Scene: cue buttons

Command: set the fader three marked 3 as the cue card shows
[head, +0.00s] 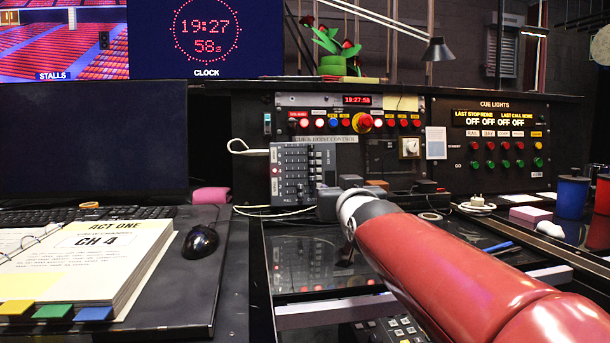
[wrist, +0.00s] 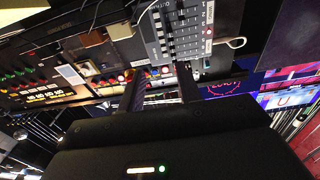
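The grey fader panel (head: 303,173) stands upright at the centre of the head view, with several short faders in rows. It shows upside down at the top of the wrist view (wrist: 180,32), with small row numbers along its right side. The marking and setting of fader 3 are too small to read surely. My gripper (wrist: 161,67) is open and empty, its two dark fingers apart and pointing toward the panel area. It appears apart from the faders. In the head view my arm partly hides the gripper. I cannot tell which paper is the cue card.
A button panel with a red emergency knob (head: 362,122) is behind the fader panel. The cue lights panel (head: 490,140) stands to the right. An open binder (head: 85,255) reading "ACT ONE CH 4" and a mouse (head: 201,243) lie left. A white cable (head: 248,148) runs beside the fader panel.

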